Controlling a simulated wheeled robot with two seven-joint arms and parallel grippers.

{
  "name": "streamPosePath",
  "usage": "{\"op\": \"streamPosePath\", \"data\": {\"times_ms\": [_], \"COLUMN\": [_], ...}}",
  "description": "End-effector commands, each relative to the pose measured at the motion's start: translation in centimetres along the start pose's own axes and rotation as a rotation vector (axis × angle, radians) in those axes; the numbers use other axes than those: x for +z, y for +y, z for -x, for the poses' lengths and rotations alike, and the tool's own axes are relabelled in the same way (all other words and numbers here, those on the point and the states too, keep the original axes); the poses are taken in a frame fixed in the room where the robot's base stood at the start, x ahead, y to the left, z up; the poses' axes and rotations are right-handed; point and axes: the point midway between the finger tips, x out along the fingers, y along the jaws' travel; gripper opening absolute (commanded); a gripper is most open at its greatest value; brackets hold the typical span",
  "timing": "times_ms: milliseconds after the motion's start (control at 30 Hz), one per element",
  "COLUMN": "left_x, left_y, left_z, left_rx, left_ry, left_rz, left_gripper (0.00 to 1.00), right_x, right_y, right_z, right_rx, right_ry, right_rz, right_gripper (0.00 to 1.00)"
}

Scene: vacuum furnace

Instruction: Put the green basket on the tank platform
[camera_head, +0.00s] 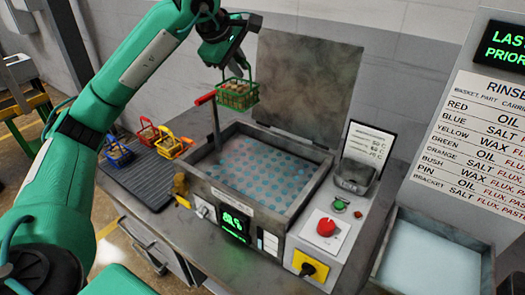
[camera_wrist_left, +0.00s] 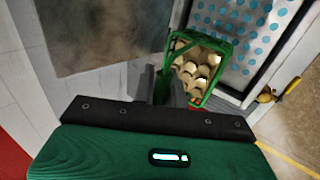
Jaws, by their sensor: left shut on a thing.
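The green basket (camera_head: 238,98) hangs from my left gripper (camera_head: 236,75), above the far left part of the open tank. My left gripper is shut on it. In the left wrist view the basket (camera_wrist_left: 219,72) holds several pale parts, and the fingers (camera_wrist_left: 170,92) are at its left side. The tank platform (camera_head: 262,170) is a pale dotted surface inside the grey tank and shows bare. It also shows in the left wrist view (camera_wrist_left: 237,28), beyond the basket. The basket is clear of the platform. My right gripper is not in view.
A red-handled lever (camera_head: 206,99) stands at the tank's left, close to the basket. The raised lid (camera_head: 305,85) is behind. Red and yellow baskets (camera_head: 168,145) stand on a dark ribbed mat (camera_head: 137,182) at left. A second basin (camera_head: 430,262) is at right.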

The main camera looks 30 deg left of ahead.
Motion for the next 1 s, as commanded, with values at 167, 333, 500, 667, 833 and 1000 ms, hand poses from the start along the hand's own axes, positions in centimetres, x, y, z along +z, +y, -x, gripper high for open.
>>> {"op": "streamPosePath", "data": {"times_ms": [167, 333, 500, 667, 833, 1000], "left_x": [0.0, 0.0, 0.0, 0.0, 0.0, 0.0], "left_y": [-1.8, -3.5, -5.4, -7.1, -8.3, -8.7], "left_z": [-2.5, -5.1, -7.8, -10.4, -12.3, -13.0], "left_rx": [-0.006, -0.005, -0.005, -0.005, -0.002, 0.0], "left_ry": [0.001, 0.0, 0.001, 0.0, -0.001, 0.0], "left_rz": [-0.001, -0.002, -0.001, 0.0, -0.001, -0.001], "left_gripper": [0.0, 0.0, 0.0, 0.0, 0.0, 0.0], "right_x": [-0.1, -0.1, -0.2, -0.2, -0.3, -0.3], "right_y": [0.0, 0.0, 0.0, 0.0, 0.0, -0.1], "right_z": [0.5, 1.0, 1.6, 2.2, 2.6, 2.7], "right_rx": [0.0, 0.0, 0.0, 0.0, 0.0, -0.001], "right_ry": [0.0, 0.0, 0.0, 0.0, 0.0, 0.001], "right_rz": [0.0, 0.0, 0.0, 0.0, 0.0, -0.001], "right_gripper": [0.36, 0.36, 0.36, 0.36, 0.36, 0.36]}}
